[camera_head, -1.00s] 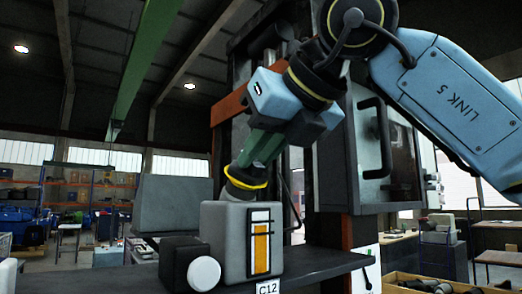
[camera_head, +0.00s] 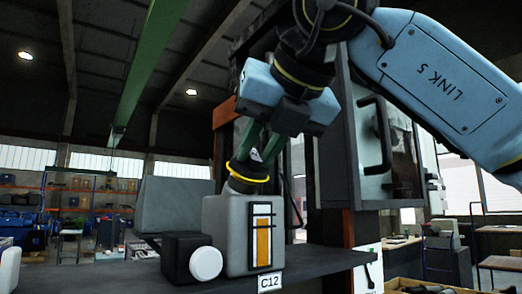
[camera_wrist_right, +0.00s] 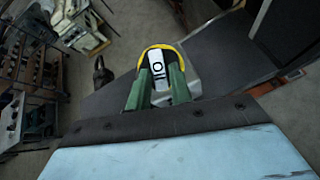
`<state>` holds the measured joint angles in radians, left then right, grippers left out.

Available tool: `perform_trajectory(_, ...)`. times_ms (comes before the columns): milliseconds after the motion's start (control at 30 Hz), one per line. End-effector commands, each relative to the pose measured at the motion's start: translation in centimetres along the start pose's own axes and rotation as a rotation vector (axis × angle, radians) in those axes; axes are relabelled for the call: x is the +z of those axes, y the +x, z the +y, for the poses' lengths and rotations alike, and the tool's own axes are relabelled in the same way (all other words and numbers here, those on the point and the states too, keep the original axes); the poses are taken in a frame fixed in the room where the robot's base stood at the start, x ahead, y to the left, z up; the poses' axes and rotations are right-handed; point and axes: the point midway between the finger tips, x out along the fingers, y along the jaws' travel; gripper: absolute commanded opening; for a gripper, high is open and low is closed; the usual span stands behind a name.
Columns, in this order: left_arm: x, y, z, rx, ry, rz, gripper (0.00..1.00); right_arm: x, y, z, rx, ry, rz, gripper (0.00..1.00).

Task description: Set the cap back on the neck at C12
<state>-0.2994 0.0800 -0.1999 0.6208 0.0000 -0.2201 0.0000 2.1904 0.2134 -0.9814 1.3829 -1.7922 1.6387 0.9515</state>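The reservoir (camera_head: 222,240) at the C12 label (camera_head: 270,282) is a grey box with an orange level window. A dark cap (camera_head: 250,171) with a yellow ring sits at its neck, slightly tilted in the head view; whether it is fully seated I cannot tell. My right gripper (camera_head: 254,158) comes down from above, its two green fingers around the cap's upper part. In the right wrist view, the fingers (camera_wrist_right: 160,75) flank the cap's white marked top (camera_wrist_right: 157,65), with the yellow ring (camera_wrist_right: 171,47) beyond. The neck is mostly hidden. My left gripper is not in view.
A black block with a round white face (camera_head: 206,263) stands left of the reservoir on the dark shelf (camera_head: 330,262). A dark cabinet (camera_head: 385,150) with a handle is close on the right, behind my right arm. Workshop racks stand far back.

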Motion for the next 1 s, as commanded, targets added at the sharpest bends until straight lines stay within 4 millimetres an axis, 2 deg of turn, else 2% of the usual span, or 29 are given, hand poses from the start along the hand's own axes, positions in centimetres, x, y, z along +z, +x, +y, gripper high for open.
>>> perform_trajectory(33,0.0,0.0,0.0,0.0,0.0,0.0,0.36,-0.1,0.2,0.0,-0.002,-0.002,0.005,0.33)
perform_trajectory(100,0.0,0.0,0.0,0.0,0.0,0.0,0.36,-0.1,0.2,0.0,-0.001,-0.002,0.005,0.4)
perform_trajectory(333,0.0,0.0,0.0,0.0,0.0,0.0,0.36,-0.1,0.1,0.0,0.0,-0.003,0.003,0.4)
perform_trajectory(467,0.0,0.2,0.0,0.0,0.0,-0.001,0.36,0.0,-0.9,0.0,0.001,-0.003,0.0,0.4)
perform_trajectory(567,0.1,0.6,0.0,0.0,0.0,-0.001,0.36,-0.1,-2.6,0.0,0.0,-0.004,-0.003,0.4)
perform_trajectory(900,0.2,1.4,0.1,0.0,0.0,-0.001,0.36,0.0,-10.2,0.0,0.0,-0.002,-0.004,0.4)
perform_trajectory(1000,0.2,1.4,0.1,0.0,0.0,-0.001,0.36,-0.1,-11.8,0.0,-0.001,-0.002,-0.002,0.4)
